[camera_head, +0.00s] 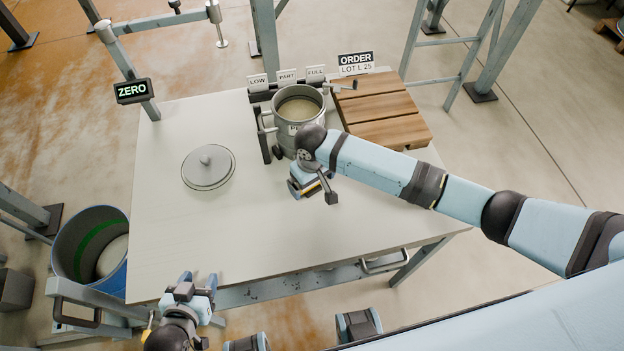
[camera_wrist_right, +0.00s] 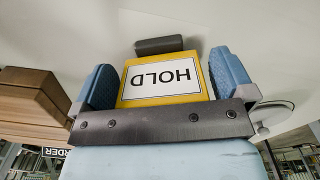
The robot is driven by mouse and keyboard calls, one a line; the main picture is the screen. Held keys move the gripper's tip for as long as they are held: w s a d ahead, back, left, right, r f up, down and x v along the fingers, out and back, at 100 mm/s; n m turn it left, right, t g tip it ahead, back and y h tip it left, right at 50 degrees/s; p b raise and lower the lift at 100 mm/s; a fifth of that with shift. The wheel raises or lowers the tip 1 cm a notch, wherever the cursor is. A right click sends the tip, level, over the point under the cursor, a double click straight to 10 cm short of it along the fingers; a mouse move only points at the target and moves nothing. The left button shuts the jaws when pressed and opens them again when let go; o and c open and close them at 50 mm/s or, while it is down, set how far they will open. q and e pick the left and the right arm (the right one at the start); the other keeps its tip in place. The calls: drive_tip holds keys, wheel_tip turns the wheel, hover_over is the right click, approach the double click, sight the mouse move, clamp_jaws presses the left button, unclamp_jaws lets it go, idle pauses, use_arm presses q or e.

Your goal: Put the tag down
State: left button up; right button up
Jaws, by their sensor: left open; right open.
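The yellow tag (camera_wrist_right: 162,82) has a white face reading HOLD, upside down in the right wrist view. It lies between the blue fingers of my right gripper (camera_wrist_right: 163,80), which is open, with a narrow gap on each side of the tag. A dark bar (camera_wrist_right: 159,45) shows at its far edge. In the head view my right gripper (camera_head: 309,187) is low over the white table (camera_head: 240,235), in front of the metal pot; the tag is mostly hidden there. I cannot tell whether the tag touches the table. My left gripper (camera_head: 197,284) is open and empty at the table's front edge.
A metal pot (camera_head: 300,108) stands at the back beside slatted wooden boards (camera_head: 385,108). LOW, PART and FULL signs and an ORDER sign (camera_head: 356,62) stand behind. A round lid (camera_head: 208,167) lies on the left. A blue drum (camera_head: 92,245) stands off the left edge. The table's front middle is clear.

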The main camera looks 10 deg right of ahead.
use_arm(q)
drive_tip(key=shift+r, duration=0.15)
use_arm(e)
wheel_tip(320, 180, up, 12)
drive_tip(key=shift+r, duration=0.1)
idle(0.6)
